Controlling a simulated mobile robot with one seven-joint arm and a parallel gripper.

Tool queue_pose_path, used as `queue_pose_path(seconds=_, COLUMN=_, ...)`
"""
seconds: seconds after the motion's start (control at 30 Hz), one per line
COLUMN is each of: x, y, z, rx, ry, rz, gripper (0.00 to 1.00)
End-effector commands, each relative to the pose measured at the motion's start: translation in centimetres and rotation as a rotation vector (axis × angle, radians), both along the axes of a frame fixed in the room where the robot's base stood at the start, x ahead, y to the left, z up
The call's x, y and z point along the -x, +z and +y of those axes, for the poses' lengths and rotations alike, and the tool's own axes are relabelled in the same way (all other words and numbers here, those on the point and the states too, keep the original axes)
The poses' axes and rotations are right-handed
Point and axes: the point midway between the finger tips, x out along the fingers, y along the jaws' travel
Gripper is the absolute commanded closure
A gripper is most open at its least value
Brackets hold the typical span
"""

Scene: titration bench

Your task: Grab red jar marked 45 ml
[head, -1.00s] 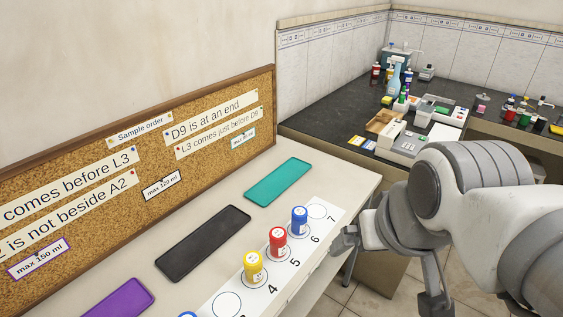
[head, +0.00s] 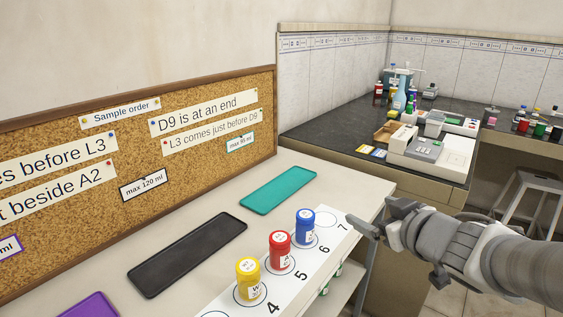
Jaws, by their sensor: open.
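A red jar (head: 280,251) with a white lid stands upright on the circle marked 5 of the white numbered strip (head: 288,290). Its label is too small to read here. A yellow jar (head: 248,279) stands on circle 4 and a blue jar (head: 305,226) on circle 6, on either side of it. My gripper (head: 392,246) is open and empty, to the right of the strip near circle 7, apart from all the jars. Circle 7 is empty.
Teal (head: 278,190), black (head: 188,254) and purple (head: 90,307) trays lie empty behind the strip. A cork board (head: 205,150) with notes stands along the back. A dark bench (head: 335,133) with bottles and instruments is beyond, and a grey stool (head: 533,184) is at right.

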Motion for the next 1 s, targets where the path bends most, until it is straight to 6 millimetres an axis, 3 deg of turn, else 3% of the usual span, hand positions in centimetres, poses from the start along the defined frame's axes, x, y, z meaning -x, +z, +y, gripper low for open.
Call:
queue_pose_path(seconds=0.03, x=0.3, y=-3.5, z=1.0, rx=-0.030, ry=0.071, rz=0.020, gripper=0.03)
queue_pose_path(seconds=0.1, x=1.1, y=-5.9, z=2.7, rx=-0.079, ry=0.173, rz=0.044, gripper=0.03)
queue_pose_path(seconds=0.3, x=3.5, y=-9.7, z=5.4, rx=-0.184, ry=0.366, rz=0.088, gripper=0.03)
queue_pose_path(seconds=0.5, x=4.2, y=-10.3, z=6.6, rx=-0.223, ry=0.429, rz=0.101, gripper=0.03)
queue_pose_path(seconds=0.8, x=1.1, y=-11.9, z=9.6, rx=-0.223, ry=0.431, rz=0.104, gripper=0.03)
queue_pose_path(seconds=1.0, x=0.2, y=-11.9, z=10.3, rx=-0.226, ry=0.430, rz=0.102, gripper=0.03)
